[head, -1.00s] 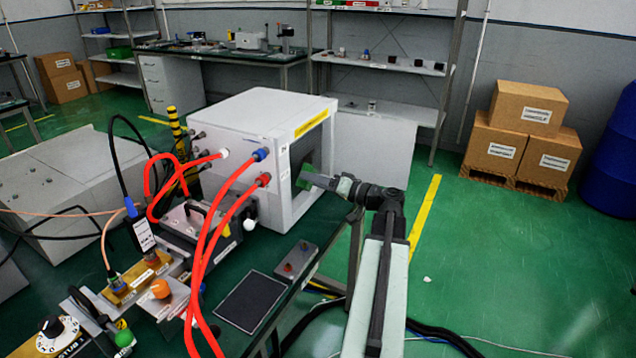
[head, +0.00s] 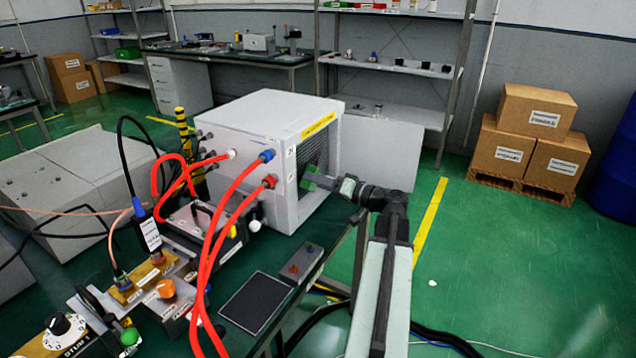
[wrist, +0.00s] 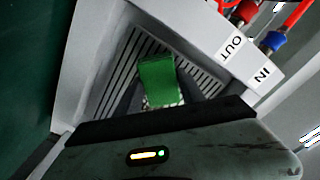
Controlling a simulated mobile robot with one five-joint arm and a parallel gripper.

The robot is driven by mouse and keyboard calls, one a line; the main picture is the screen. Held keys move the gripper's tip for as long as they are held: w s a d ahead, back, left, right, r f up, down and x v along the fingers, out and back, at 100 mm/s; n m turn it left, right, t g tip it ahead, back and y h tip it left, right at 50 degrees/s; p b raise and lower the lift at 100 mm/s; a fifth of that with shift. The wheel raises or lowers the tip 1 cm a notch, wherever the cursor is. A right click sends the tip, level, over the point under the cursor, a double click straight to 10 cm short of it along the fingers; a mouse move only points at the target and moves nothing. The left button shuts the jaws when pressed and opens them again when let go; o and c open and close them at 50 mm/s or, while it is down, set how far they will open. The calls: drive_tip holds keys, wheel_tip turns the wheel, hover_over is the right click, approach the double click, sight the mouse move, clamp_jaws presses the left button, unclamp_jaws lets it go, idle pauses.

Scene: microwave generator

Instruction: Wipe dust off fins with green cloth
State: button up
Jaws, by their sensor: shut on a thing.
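The green cloth (head: 308,184) shows as a small green patch at the open front of the white box in the head view. My gripper (head: 321,180) is shut on it, with the arm reaching in from the right. In the wrist view the cloth (wrist: 160,82) hangs as a folded green piece in front of the fins (wrist: 118,78). The fins are pale slats with dark gaps, set inside the box's frame, and show on both sides of the cloth. They also show as a dark grille in the head view (head: 317,158). I cannot tell whether the cloth touches them.
Red hoses (head: 222,215) run to fittings on the white box (head: 262,125), beside the OUT and IN labels (wrist: 232,47). A small switch box (head: 301,263) and black pad (head: 254,302) lie on the bench below. Open floor lies to the right.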

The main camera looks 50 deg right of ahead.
sight(316, 170)
drive_tip(key=shift+w+a, duration=0.15)
drive_tip(key=shift+w, duration=0.4)
drive_tip(key=shift+w+d, duration=0.45)
drive_tip(key=shift+d, duration=1.5)
drive_tip(key=shift+w+d, duration=0.5)
drive_tip(key=shift+d, duration=1.5)
drive_tip(key=shift+w+d, duration=0.45)
drive_tip(key=shift+d, duration=1.5)
drive_tip(key=shift+w+a+r+p, duration=0.1)
drive_tip(key=shift+r+p, duration=0.9)
drive_tip(key=shift+s+a+f, duration=0.1)
drive_tip(key=shift+s+a, duration=0.25)
drive_tip(key=shift+a, duration=0.95)
drive_tip(key=shift+s+a+r, duration=0.1)
drive_tip(key=shift+s+a, duration=0.25)
drive_tip(key=shift+a, duration=0.9)
drive_tip(key=shift+s+a+f, duration=0.1)
drive_tip(key=shift+s+a, duration=0.25)
drive_tip(key=shift+a, duration=0.95)
drive_tip(key=shift+s+a, duration=0.2)
drive_tip(key=shift+a, duration=0.85)
drive_tip(key=shift+s+a, duration=0.15)
drive_tip(key=shift+a, duration=0.85)
wheel_tip(316, 170, up, 2)
drive_tip(key=shift+r+p, duration=0.1)
drive_tip(key=shift+p, duration=0.8)
drive_tip(key=shift+d+f, duration=0.15)
drive_tip(key=shift+f, duration=0.05)
